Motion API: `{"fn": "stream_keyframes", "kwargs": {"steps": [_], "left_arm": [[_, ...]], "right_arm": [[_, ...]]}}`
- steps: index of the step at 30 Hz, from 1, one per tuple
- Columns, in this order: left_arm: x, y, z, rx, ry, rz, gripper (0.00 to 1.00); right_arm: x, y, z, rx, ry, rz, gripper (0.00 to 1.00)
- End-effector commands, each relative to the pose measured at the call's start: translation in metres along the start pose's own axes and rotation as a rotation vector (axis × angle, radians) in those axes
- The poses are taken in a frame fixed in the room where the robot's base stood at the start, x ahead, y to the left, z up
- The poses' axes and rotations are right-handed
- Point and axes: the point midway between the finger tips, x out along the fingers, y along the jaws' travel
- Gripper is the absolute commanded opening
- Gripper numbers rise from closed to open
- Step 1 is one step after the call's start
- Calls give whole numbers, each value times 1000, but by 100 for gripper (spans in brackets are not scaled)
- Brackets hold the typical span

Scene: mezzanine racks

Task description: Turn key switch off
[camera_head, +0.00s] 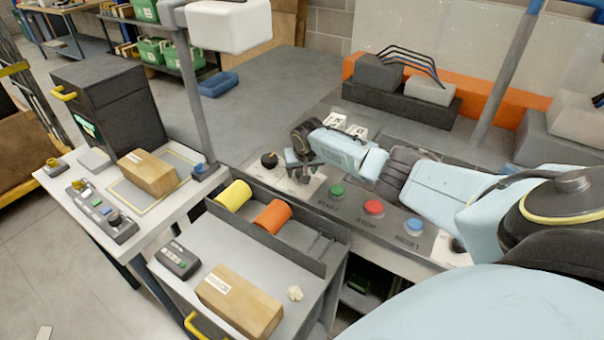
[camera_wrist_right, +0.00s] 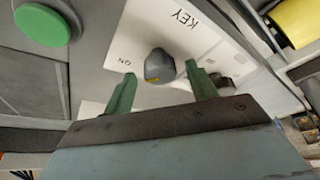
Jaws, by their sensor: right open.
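My right gripper (camera_wrist_right: 162,70) is open, with one green finger on each side of the knob. Gaps show between the knob and both fingers, and I see no contact. In the head view the right gripper (camera_head: 303,174) is over the panel's left end and hides most of the key switch. My left gripper is not in view.
Green (camera_head: 336,191), red (camera_head: 374,207) and blue (camera_head: 414,225) buttons line the panel right of the gripper, beneath my right arm. A black knob (camera_head: 269,159) stands left of the gripper. Yellow (camera_head: 234,196) and orange (camera_head: 273,216) rollers lie in front.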

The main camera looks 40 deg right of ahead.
Motion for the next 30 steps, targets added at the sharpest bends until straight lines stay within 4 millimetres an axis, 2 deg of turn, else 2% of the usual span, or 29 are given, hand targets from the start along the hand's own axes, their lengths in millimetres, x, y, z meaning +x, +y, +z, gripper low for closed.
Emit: {"fn": "stream_keyframes", "kwargs": {"steps": [3, 13, 23, 30], "left_arm": [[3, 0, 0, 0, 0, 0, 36], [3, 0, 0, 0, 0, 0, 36], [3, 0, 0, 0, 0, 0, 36], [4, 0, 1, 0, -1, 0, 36]], "right_arm": [[6, -1, 0, 1, 0, -1, 57], [7, -1, 0, -1, 1, 0, 57], [6, 0, 0, 0, 1, 0, 14], [7, 0, 0, -17, 1, -8, 13]]}}
